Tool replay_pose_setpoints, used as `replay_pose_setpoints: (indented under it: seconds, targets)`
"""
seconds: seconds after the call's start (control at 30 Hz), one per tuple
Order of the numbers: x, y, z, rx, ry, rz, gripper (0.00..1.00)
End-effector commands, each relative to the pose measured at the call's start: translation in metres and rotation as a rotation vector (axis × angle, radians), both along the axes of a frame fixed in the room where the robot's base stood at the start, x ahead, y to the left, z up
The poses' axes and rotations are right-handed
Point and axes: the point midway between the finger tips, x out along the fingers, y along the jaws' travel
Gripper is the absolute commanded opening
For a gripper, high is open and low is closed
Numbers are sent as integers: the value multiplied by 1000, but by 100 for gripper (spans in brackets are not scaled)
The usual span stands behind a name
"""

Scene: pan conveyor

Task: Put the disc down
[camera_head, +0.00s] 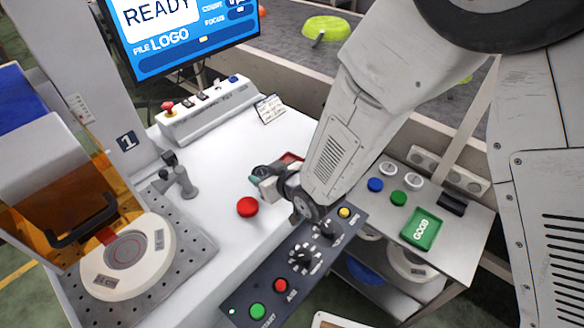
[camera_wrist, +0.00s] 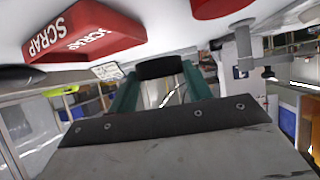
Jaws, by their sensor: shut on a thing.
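My gripper (camera_head: 259,180) is low over the white worktop, just left of my forearm. In the wrist view its two teal fingers are shut on a black disc (camera_wrist: 160,68), seen edge-on between the tips. The disc cannot be made out clearly in the head view. A red SCRAP tray (camera_wrist: 95,35) lies close by at the upper left of the wrist view; a red corner of it (camera_head: 291,157) shows behind my arm in the head view. A green GOOD tray (camera_head: 422,229) lies on the side table at right. Blue, green and white discs (camera_head: 375,184) lie near it.
A red round button (camera_head: 247,207) stands on the white worktop (camera_head: 215,165) near my gripper. A dark control panel (camera_head: 290,262) runs along the front edge. A machine with an orange guard (camera_head: 95,190) and round plate (camera_head: 126,256) stands left. A conveyor (camera_head: 285,45) runs behind.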

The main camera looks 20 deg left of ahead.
Motion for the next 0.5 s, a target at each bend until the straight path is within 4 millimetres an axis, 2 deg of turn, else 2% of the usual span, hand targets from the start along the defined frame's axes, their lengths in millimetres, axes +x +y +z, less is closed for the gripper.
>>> replay_pose_setpoints:
  seconds: [0.03,0.2,0.3,0.5]
  targets:
    - [15,-9,-2,-1,-1,-6,24]
    - [49,-28,-5,0,-1,-5,24]
    - [61,-35,-6,1,-1,-4,24]
    - [73,-42,-8,0,-1,-5,24]
